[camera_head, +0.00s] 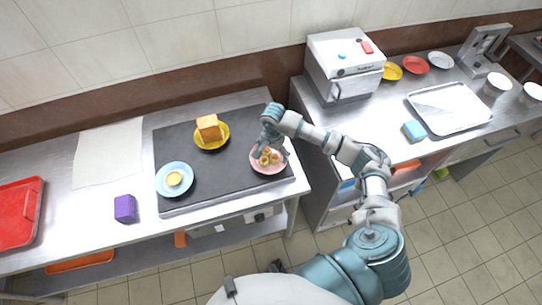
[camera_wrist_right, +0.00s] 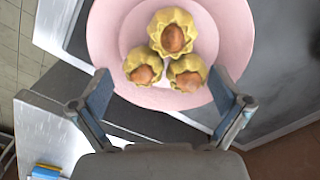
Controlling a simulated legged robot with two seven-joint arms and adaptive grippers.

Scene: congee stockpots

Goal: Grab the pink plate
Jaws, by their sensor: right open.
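The pink plate (camera_head: 258,166) lies on the right part of the dark griddle in the head view. It holds 3 yellow cup-shaped pastries with brown tops (camera_wrist_right: 172,48). In the right wrist view the pink plate (camera_wrist_right: 108,35) fills the top, its near rim between the fingers. My right gripper (camera_wrist_right: 160,95) is open, with one finger at each side of the near rim; I cannot tell whether they touch it. In the head view my right gripper (camera_head: 272,140) is over the plate and hides part of it. My left gripper is not in view.
On the griddle (camera_head: 220,180) stand a yellow plate (camera_head: 222,142) with a bread-like block and a blue plate (camera_head: 174,192). A purple block (camera_head: 124,208) and red tray (camera_head: 18,212) are left. A white machine (camera_head: 345,60) and metal tray (camera_head: 450,108) are right.

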